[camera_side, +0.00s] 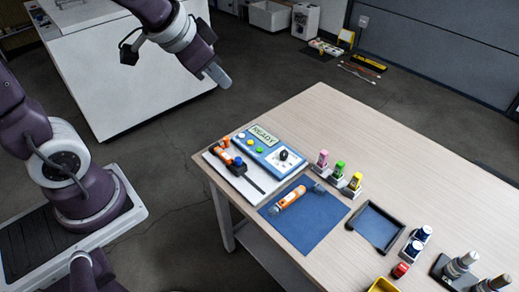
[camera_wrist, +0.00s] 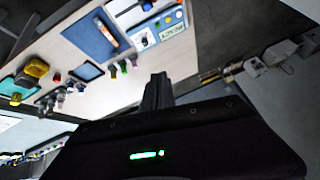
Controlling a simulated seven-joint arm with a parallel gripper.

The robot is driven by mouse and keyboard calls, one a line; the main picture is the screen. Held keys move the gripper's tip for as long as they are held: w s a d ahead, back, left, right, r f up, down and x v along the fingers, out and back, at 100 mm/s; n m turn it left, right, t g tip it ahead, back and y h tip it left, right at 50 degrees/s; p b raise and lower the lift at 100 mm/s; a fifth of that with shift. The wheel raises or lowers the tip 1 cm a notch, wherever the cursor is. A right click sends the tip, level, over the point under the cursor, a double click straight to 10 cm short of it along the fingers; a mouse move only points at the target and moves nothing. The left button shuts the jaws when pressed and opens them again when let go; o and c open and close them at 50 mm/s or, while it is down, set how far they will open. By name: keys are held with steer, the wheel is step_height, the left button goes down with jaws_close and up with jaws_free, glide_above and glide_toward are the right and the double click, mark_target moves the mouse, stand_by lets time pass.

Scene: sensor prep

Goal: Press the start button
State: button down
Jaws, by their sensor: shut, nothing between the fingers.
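A blue control panel (camera_side: 270,165) lies on the wooden table near its left corner. Its small screen (camera_side: 264,134) reads READY. It carries a row of small round buttons (camera_side: 259,148) in white, yellow and other colours, and a black knob (camera_side: 283,155). I cannot read which button is marked start. The panel also shows near the top of the wrist view (camera_wrist: 165,32). My gripper (camera_side: 219,77) is shut and empty, high above and behind the panel in the side view, touching nothing. Its fingers show in the wrist view (camera_wrist: 158,92).
A white board (camera_side: 228,172) with an orange-handled tool and black probe lies left of the panel. A blue mat (camera_side: 310,232) holds an orange tool (camera_side: 291,198). Pink, green and yellow bottles (camera_side: 338,170), a dark tray (camera_side: 375,226) and blue-capped jars (camera_side: 418,240) stand rightward. Air above the panel is clear.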

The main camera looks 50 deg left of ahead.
steer(key=w+a+f+m, duration=0.2)
steer(key=w+a+f, duration=0.1)
steer(key=w+f, duration=0.65)
steer(key=m+t, duration=0.2)
steer(key=m, duration=0.1)
glide_above(257, 151)
step_height(257, 151, down, 12)
steer(key=shift+f, duration=0.15)
steer(key=shift+f, duration=4.3)
steer(key=shift+f, duration=0.1)
steer(key=shift+f, duration=0.3)
